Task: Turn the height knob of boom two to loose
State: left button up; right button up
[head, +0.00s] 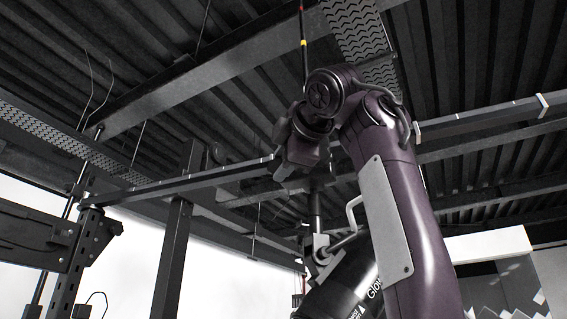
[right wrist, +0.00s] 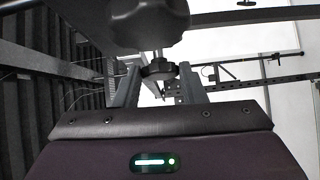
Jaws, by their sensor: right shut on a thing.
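My right arm rises from the lower right of the head view, and its gripper (head: 284,174) is up at a dark horizontal boom (head: 185,183). In the right wrist view a small dark lobed knob (right wrist: 158,70) sits between the two fingers of my right gripper (right wrist: 158,82), which is shut on it. A thin metal stem shows just above this knob. A larger black lobed knob (right wrist: 147,22) is nearer the camera, above the fingers. The knob's setting cannot be read. In the head view the gripped knob is hidden by my gripper and wrist. My left gripper is not in view.
A dark upright post (head: 174,255) stands left of centre. A black lamp-like cylinder (head: 340,285) hangs below my right wrist, beside my forearm. A perforated rack (head: 70,265) is at the far left. Ceiling beams (head: 190,85) run overhead. Open space lies between post and rack.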

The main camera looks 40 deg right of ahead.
dwell(0.3)
jog(key=o, duration=1)
jog(key=shift+w, duration=0.1)
jog(key=b+v, duration=0.1)
jog(key=v, duration=0.7)
jog(key=shift+b, duration=0.4)
jog(key=shift+w+d+f, duration=0.1)
jog(key=shift+w, duration=0.1)
jog(key=shift+s, duration=0.15)
